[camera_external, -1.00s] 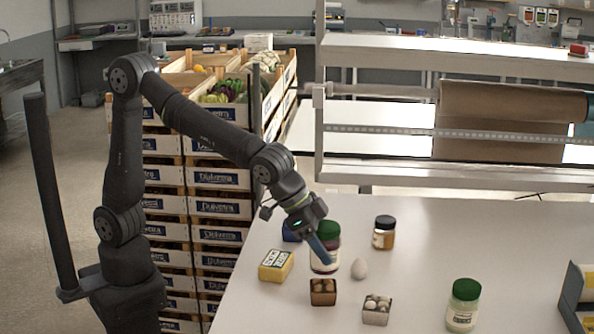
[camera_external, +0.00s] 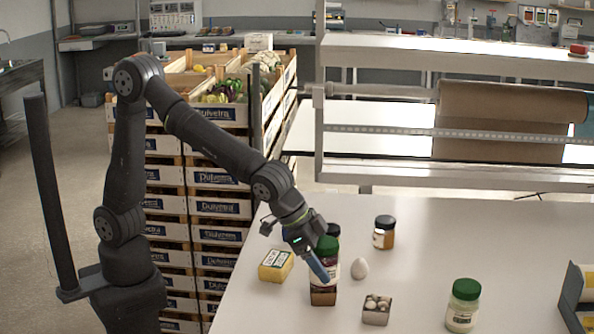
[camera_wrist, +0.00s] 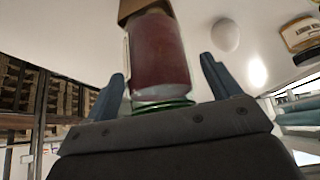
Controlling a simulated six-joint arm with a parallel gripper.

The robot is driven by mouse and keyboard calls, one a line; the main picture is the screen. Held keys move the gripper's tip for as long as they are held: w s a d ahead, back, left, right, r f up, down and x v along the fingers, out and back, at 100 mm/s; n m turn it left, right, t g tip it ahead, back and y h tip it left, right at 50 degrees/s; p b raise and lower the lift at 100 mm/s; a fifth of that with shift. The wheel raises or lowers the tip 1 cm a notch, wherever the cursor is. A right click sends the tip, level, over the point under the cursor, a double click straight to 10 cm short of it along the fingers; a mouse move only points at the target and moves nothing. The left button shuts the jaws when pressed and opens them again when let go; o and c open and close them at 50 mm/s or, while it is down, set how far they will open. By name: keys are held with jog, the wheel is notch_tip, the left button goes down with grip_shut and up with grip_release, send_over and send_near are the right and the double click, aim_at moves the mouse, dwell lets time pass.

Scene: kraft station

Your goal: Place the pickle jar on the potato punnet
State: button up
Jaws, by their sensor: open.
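The pickle jar, with a green lid and dark red contents (camera_external: 328,272), appears upright on the potato punnet, a small brown box (camera_external: 322,298). In the wrist view the jar (camera_wrist: 158,55) lies between my fingers, its lid nearest me, with the brown punnet (camera_wrist: 140,8) at its far end. My gripper (camera_external: 316,258) is open around the upper jar; it also shows in the wrist view (camera_wrist: 163,85), with gaps on both sides of the jar. The jar hides the punnet's contents.
A white egg (camera_external: 360,268) stands close right of the jar, a yellow box (camera_external: 276,265) to the left. A second punnet (camera_external: 376,310) is at front right. A small dark-lidded jar (camera_external: 384,232) and a green-lidded pale jar (camera_external: 463,305) stand farther right. The table's right middle is clear.

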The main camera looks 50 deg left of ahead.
jog(key=v, duration=1.2)
jog(key=shift+r, duration=0.1)
jog(key=x, duration=1.2)
jog(key=shift+r, duration=1.2)
jog(key=shift+f, duration=0.15)
